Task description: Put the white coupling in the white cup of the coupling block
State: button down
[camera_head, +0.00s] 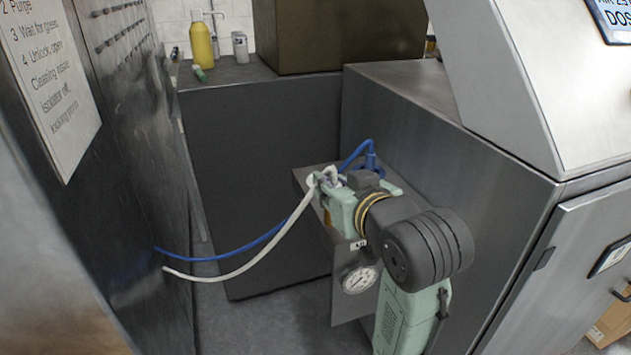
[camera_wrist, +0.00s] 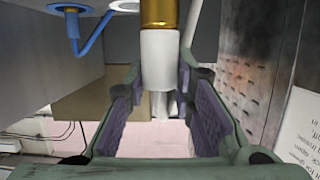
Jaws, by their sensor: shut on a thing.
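The white coupling (camera_wrist: 161,60) is a short white cylinder with a brass-coloured part (camera_wrist: 162,12) at one end. It shows between my gripper's fingers (camera_wrist: 164,88) in the wrist view. In the head view my gripper (camera_head: 331,178) is at the upper left of the coupling block (camera_head: 349,310), a grey bracket with a round gauge on its front. My gripper is shut on the white coupling, whose white hose (camera_head: 262,261) trails to the left. My gripper and wrist hide much of the block.
A blue coupling (camera_head: 370,158) with a blue hose (camera_head: 250,246) stands at the back of the block. The blue hose runs behind the white one to the left panel (camera_head: 125,130). A steel cabinet (camera_head: 480,160) borders the block. A yellow bottle (camera_head: 201,45) stands on the back counter.

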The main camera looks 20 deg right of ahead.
jog(key=shift+w+d+f+p, duration=0.55)
jog(key=shift+w+d+f, duration=0.2)
jog(key=shift+w, duration=1.9)
jog(key=shift+w+d+f+p, duration=0.6)
jog(key=shift+w+f, duration=0.25)
jog(key=shift+w, duration=1.85)
jog(key=shift+w+d+f+p, duration=0.55)
jog(key=shift+w+d+f, duration=0.2)
jog(key=shift+w, duration=1.9)
jog(key=shift+f, duration=0.2)
jog(key=c, duration=1.4)
grip_release()
jog(key=shift+o, duration=0.2)
jog(key=shift+r, duration=0.1)
jog(key=shift+s+r, duration=0.1)
jog(key=shift+s, duration=0.05)
jog(key=b+v, duration=0.1)
jog(key=v, duration=1)
jog(key=shift+s+r+b, duration=0.1)
jog(key=shift+s+b, duration=0.25)
jog(key=shift+s, duration=0.1)
